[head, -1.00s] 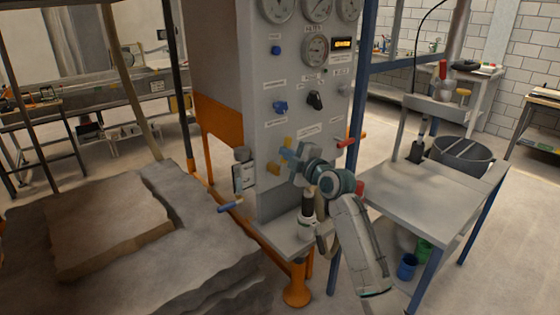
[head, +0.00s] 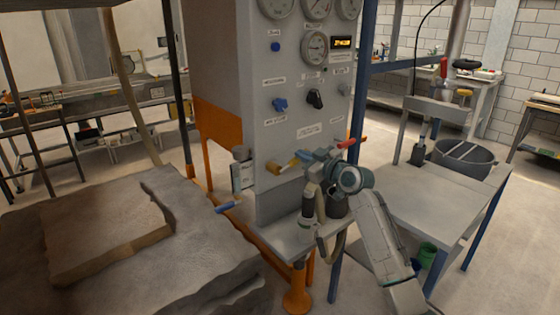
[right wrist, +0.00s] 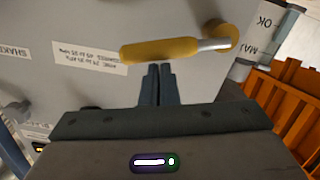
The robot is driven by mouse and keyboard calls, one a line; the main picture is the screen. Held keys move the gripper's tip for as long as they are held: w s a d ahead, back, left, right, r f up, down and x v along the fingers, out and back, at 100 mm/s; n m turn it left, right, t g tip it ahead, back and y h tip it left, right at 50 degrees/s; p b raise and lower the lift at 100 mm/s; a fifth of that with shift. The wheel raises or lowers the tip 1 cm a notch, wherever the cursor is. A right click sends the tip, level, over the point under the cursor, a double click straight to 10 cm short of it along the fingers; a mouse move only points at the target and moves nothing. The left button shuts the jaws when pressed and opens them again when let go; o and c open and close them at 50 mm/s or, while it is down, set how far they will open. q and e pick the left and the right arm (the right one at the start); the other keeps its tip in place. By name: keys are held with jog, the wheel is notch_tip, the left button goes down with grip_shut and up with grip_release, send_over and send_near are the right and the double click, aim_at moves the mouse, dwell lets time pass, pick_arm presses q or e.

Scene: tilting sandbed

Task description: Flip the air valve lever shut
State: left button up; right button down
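A yellow lever (head: 287,165) sticks out from a pivot low on the grey panel. It points right and slightly up in the head view. In the right wrist view the same yellow lever (right wrist: 160,50) lies nearly level across the picture, its metal stem and yellow hub at the right. My right gripper (right wrist: 160,70) has its two dark fingers together, tips just at the lever's edge; I cannot tell whether they touch. In the head view my right gripper (head: 310,157) is beside the lever's free end. My left gripper is not in view.
A red lever (head: 350,142) sits right of my gripper, and a blue lever (head: 229,206) lower left. Gauges and knobs fill the panel (head: 265,135) above. A sandbed (head: 110,240) lies left, a grey table (head: 430,205) right. An orange frame (right wrist: 290,95) shows in the wrist view.

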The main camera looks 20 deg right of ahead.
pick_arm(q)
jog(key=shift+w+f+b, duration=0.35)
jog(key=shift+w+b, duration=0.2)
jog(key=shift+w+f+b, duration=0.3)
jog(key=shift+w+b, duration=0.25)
pick_arm(e)
jog(key=shift+w+d+f+m, duration=0.1)
jog(key=shift+d+f+m, duration=0.2)
jog(key=shift+f+m, duration=0.3)
jog(key=shift+w+d+f+m, duration=0.1)
jog(key=shift+d+f+m, duration=0.15)
jog(key=shift+f+m, duration=0.35)
